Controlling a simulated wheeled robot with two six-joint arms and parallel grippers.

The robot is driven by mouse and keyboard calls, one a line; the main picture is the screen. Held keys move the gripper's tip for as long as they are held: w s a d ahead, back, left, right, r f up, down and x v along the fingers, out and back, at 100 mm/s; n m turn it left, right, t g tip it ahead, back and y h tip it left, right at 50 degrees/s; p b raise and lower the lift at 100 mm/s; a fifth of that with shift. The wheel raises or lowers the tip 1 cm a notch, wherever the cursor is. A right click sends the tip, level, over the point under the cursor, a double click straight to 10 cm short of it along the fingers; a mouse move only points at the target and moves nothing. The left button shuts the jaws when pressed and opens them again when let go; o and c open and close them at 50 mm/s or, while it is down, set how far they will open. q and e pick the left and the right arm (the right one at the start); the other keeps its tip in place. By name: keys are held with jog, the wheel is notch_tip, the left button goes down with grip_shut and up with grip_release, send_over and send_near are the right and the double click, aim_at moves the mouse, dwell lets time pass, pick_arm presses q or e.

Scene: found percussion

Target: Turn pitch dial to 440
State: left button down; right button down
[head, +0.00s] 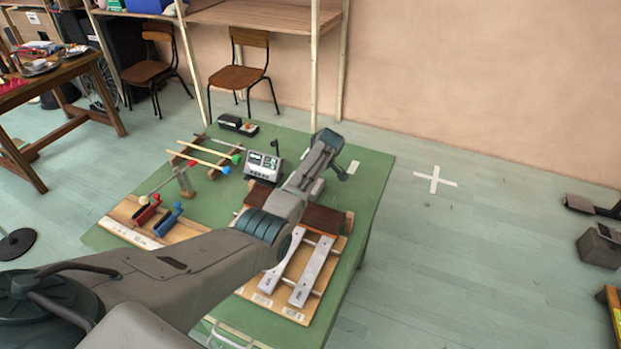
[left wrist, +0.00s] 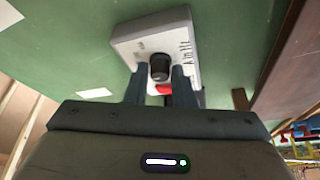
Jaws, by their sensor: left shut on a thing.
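The pitch dial is a black round knob (left wrist: 160,67) on a pale grey box (left wrist: 133,40) in the left wrist view. Dark handwritten marks run along the box face, too small to read. A red patch (left wrist: 164,89) shows just below the knob. My left gripper (left wrist: 160,80) has one finger on each side of the knob and is shut on it. In the head view my left arm reaches across the green table (head: 372,190), and its wrist hides the fingertips and knob. My right gripper is in neither view.
A grey device with a display (head: 263,166) stands left of my wrist. Mallets (head: 205,155), red and blue blocks (head: 167,222) and metal bars on a wooden board (head: 312,272) lie around my arm. The floor right of the table is clear around a white cross (head: 435,180).

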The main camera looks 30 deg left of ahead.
pick_arm(q)
jog(key=c, duration=1.2)
grip_release()
jog(key=shift+c, duration=0.2)
jog(key=b+v, duration=0.1)
jog(key=v, duration=0.9)
jog(key=shift+d+r, duration=0.15)
jog(key=shift+r, duration=0.2)
